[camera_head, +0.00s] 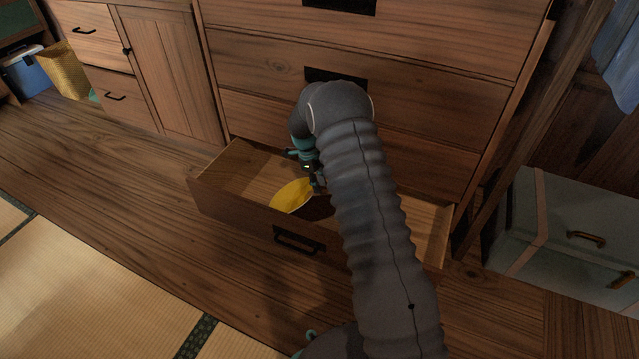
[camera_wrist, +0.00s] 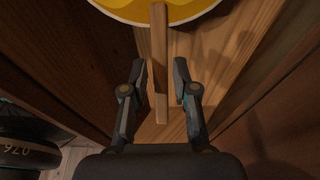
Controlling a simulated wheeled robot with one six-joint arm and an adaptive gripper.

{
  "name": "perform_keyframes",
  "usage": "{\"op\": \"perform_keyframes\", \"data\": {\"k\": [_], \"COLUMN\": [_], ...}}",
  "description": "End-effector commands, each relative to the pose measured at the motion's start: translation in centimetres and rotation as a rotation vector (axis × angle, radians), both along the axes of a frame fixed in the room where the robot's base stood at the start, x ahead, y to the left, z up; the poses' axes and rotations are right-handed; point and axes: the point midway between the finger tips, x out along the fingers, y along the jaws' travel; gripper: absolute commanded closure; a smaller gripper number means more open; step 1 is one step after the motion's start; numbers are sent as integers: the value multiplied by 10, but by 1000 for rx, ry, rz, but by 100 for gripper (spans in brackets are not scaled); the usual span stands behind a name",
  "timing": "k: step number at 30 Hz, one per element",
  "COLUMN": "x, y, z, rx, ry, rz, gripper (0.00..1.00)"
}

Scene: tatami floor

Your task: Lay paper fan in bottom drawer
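The paper fan (camera_head: 291,194) is yellow, with a white rim and a wooden handle. It is inside the open bottom drawer (camera_head: 238,218). In the wrist view, the fan (camera_wrist: 160,8) shows at the top edge and its handle runs down between my fingertips. My gripper (camera_wrist: 160,88) is open, with a gap on each side of the handle. In the head view, my gripper (camera_head: 315,178) reaches down into the drawer beside the fan, and my arm hides the drawer's middle right. I cannot tell whether the whole fan rests on the drawer floor.
The closed upper drawers (camera_head: 260,60) of the wooden chest rise behind my arm. A grey-green trunk (camera_head: 520,235) stands at right. The wooden floor and tatami (camera_head: 90,285) at front left are clear.

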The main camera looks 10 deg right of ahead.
Motion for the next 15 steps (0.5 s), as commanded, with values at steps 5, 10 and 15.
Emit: {"op": "perform_keyframes", "data": {"k": [5, 10, 15], "x": [0, 0, 3], "y": [0, 0, 3], "z": [0, 2, 19], "rx": [0, 0, 1], "ry": [0, 0, -4], "rz": [0, 0, 1], "gripper": [57, 57, 57]}}
